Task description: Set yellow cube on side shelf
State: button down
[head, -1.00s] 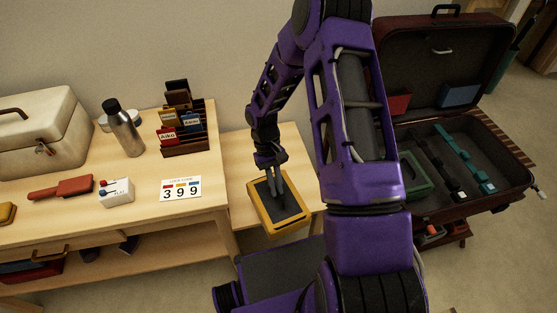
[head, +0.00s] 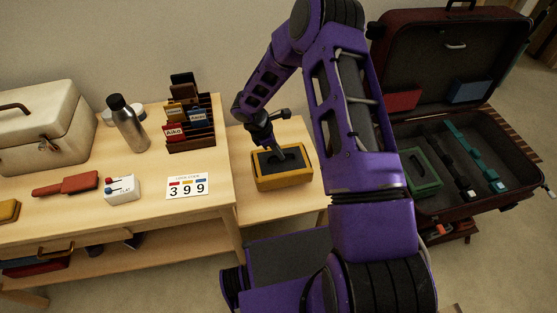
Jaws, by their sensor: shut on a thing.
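The yellow cube (head: 287,181) is a flat yellow packing case with a dark top panel. It is over the side shelf (head: 290,132), the small pale wooden surface right of the larger table. It looks level and lies within the shelf's outline. I cannot tell whether its underside touches the wood. My gripper (head: 278,153) is shut on the cube at its dark top. The fingers are small and partly hidden by the wrist.
The larger table (head: 95,210) on the left holds a steel bottle (head: 128,127), a card rack (head: 190,137), a 399 sign (head: 187,186) and a cream case (head: 42,130). An open suitcase (head: 455,150) lies at the right. Bare wood shows around the cube.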

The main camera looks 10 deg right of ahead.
aim_at(279, 161)
jog(key=shift+w+f, duration=0.1)
jog(key=shift+f, duration=1.9)
jog(key=c, duration=1.4)
grip_release()
jog(key=shift+f+b, duration=0.2)
jog(key=shift+b, duration=0.1)
jog(key=o, duration=0.5)
jog(key=shift+r, duration=0.1)
jog(key=p+v, duration=0.1)
jog(key=v, duration=1.1)
jog(key=shift+r, duration=0.1)
